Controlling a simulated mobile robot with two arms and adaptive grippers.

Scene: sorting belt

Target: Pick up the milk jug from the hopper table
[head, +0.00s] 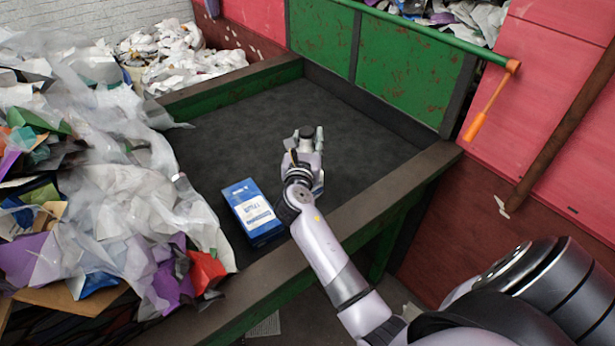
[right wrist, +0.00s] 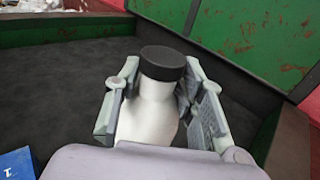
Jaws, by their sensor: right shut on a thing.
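The milk jug (right wrist: 152,110) is white with a dark cap and stands upright between the fingers of my right gripper in the right wrist view. The hopper table (head: 350,210) has a dark bed and a raised rim. I cannot tell whether the jug's base touches the bed. My left gripper is not in view.
A blue and white box (head: 252,211) lies on the bed left of my right arm. A heap of plastic and paper waste (head: 110,180) covers the left side. A green rusty panel (head: 410,70) closes the back. An orange-handled lever (head: 475,127) hangs at the right.

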